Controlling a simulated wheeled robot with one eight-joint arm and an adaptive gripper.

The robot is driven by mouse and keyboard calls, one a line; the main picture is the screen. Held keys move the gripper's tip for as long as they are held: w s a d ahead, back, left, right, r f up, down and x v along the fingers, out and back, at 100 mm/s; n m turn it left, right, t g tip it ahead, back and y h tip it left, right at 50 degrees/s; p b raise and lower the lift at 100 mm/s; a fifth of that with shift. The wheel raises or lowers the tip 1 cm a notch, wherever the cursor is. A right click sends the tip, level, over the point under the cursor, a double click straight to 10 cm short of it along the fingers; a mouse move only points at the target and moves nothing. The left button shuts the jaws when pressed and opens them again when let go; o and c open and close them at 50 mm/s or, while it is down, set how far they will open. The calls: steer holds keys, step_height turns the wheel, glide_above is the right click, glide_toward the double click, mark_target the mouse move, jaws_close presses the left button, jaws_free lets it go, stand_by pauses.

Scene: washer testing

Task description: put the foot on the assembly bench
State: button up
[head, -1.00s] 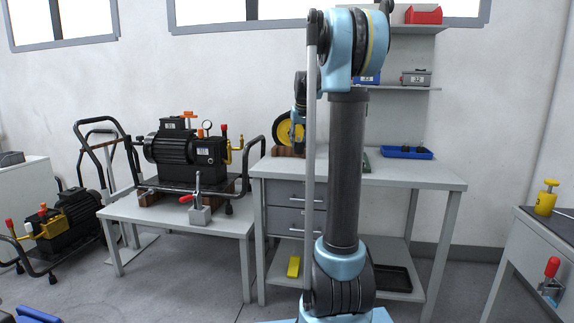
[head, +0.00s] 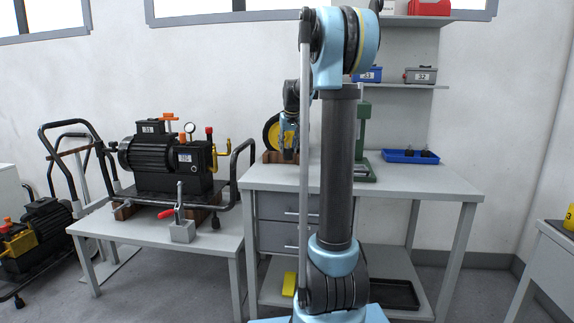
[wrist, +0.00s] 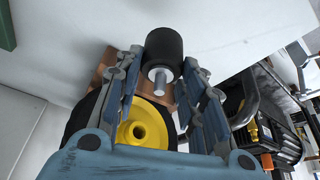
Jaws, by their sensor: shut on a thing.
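The foot (wrist: 164,50), a black rubber cylinder with a metal stud, is between the fingertips of my gripper (wrist: 163,62) in the wrist view. My gripper is shut on it, with the stud pointing back towards the wrist camera. In the head view my gripper (head: 289,146) hangs in front of the yellow wheel, above the left part of the grey bench with drawers (head: 435,184). The foot cannot be made out there. I cannot tell from labels which table is the assembly bench.
A yellow wheel (head: 271,133) stands on a brown block at the bench's back left; it shows below the foot in the wrist view (wrist: 143,128). A green stand (head: 363,140) and a blue tray (head: 400,156) with black parts are farther right. A pump (head: 155,155) and toggle clamp (head: 181,228) occupy the low left table.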

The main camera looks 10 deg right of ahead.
mark_target(288, 158)
steer(key=shift+f, duration=3)
steer(key=o, duration=1.2)
steer(key=v, duration=1.2)
steer(key=s+f+g, duration=0.1)
steer(key=s+f, duration=0.4)
steer(key=s, duration=0.6)
steer(key=s+f, duration=0.4)
steer(key=s, duration=0.8)
steer(key=s+a+f+g, duration=0.1)
steer(key=s+f, duration=1.6)
steer(key=s, duration=0.2)
steer(key=shift+s+f+m, duration=0.2)
steer(key=shift+s+m, duration=0.1)
